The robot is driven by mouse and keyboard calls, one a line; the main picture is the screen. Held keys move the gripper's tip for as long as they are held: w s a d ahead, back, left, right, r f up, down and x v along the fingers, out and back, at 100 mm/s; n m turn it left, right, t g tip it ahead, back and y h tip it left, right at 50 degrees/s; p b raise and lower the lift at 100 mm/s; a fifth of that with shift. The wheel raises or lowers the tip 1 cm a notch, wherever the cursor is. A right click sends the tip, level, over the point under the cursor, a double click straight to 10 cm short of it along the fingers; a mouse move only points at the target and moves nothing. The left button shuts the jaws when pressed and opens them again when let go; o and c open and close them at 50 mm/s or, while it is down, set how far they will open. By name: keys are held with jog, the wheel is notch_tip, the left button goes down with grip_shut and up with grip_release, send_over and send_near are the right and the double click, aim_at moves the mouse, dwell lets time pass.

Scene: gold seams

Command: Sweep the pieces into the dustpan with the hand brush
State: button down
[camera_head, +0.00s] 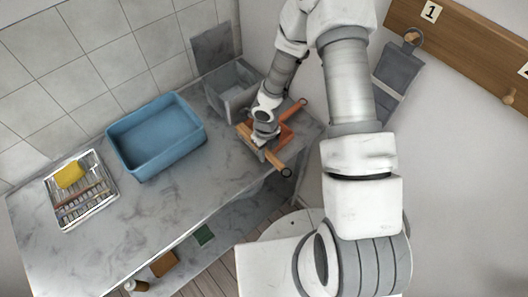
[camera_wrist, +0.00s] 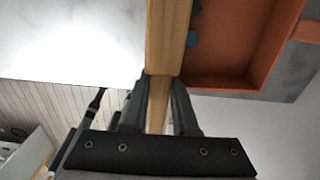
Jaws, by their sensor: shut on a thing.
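My gripper (camera_head: 264,138) is low over the right end of the marble counter. It is shut on the wooden hand brush (camera_wrist: 165,40), with a finger on each side of the wood. In the head view the brush's handle (camera_head: 275,163) points toward the counter's front edge; its bristles cannot be made out. The orange dustpan (camera_head: 287,136) lies right beside the brush, partly hidden by my gripper. In the wrist view the dustpan (camera_wrist: 282,45) is to the right of the brush. Small blue pieces (camera_wrist: 192,38) show inside the dustpan, close to the brush.
A grey bin (camera_head: 221,99) stands behind my gripper. A blue tub (camera_head: 118,157) and a tray (camera_head: 98,211) with a yellow sponge (camera_head: 69,175) are farther left. The counter front between them and the brush is clear.

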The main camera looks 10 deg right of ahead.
jog(key=shift+r, duration=0.15)
jog(key=shift+r+p, duration=2.55)
jog(key=shift+p, duration=0.1)
